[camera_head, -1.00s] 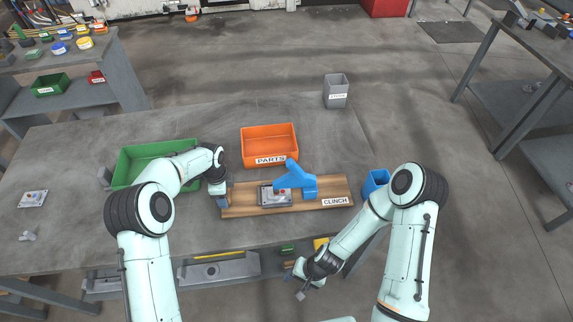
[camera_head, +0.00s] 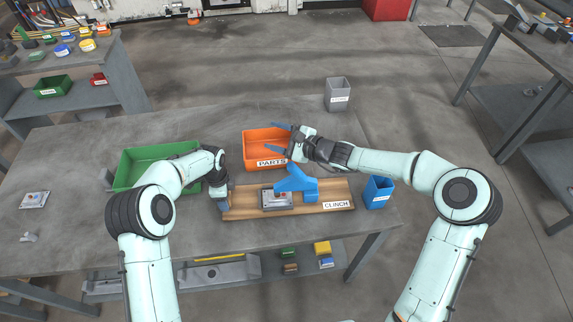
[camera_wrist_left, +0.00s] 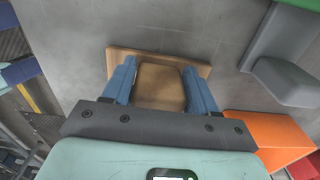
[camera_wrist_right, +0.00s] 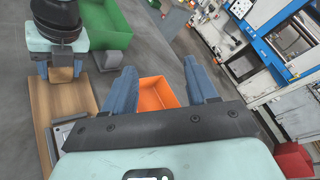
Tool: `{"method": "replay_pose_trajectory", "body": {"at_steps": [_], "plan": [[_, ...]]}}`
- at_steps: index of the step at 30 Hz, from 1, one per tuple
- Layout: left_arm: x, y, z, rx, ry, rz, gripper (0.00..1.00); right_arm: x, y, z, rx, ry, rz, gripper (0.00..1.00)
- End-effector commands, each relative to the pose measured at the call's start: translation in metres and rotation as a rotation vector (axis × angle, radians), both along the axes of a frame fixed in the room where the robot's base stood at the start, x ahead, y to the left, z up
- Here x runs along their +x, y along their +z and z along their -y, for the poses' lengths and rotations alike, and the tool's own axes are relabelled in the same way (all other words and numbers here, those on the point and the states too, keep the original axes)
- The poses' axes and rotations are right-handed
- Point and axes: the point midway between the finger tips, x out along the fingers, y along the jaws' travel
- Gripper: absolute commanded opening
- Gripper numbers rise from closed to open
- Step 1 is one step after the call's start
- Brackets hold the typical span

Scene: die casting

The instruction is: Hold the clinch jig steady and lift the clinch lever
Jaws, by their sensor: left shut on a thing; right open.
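The clinch jig (camera_head: 246,211) is a long wooden board with a CLINCH label, lying on the grey table. The blue clinch lever (camera_head: 297,184) stands over a metal plate (camera_head: 271,204) on the board. My left gripper (camera_head: 221,203) is shut on the wooden block (camera_wrist_left: 160,85) at the jig's left end, which shows between its fingers in the left wrist view. My right gripper (camera_head: 279,138) is open and empty above the orange bin, behind the lever and apart from it. In the right wrist view the board (camera_wrist_right: 68,96) lies left of the open fingers (camera_wrist_right: 158,85).
The orange PARTS bin (camera_head: 247,148) stands just behind the jig, below my right gripper. A green bin (camera_head: 124,172) is at the left, beside my left forearm. A blue bin (camera_head: 379,194) stands off the jig's right end. A grey bin (camera_head: 338,96) is farther back.

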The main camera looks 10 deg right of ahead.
Motion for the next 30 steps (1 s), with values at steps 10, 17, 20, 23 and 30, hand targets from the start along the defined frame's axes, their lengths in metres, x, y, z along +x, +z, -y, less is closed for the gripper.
{"method": "replay_pose_trajectory", "body": {"at_steps": [10, 17, 20, 23, 30], "plan": [[0.001, 0.001, 0.001, -0.002, 0.002, 0.003, 0.00, 0.003, -0.020, 0.083, 0.393, 0.236, -0.161, 0.57], [0.001, 0.001, 0.001, -0.002, 0.002, 0.004, 0.00, -0.041, -0.049, 0.119, 0.464, 0.459, -0.443, 0.57], [0.001, 0.001, 0.001, -0.002, 0.002, 0.004, 0.00, -0.055, -0.056, 0.130, 0.468, 0.514, -0.541, 0.57], [0.001, 0.001, 0.001, -0.003, 0.002, 0.005, 0.00, -0.063, -0.060, 0.135, 0.469, 0.545, -0.600, 0.57], [0.001, 0.002, 0.002, -0.003, 0.002, 0.005, 0.00, -0.066, -0.060, 0.112, 0.471, 0.560, -0.626, 0.57]]}}
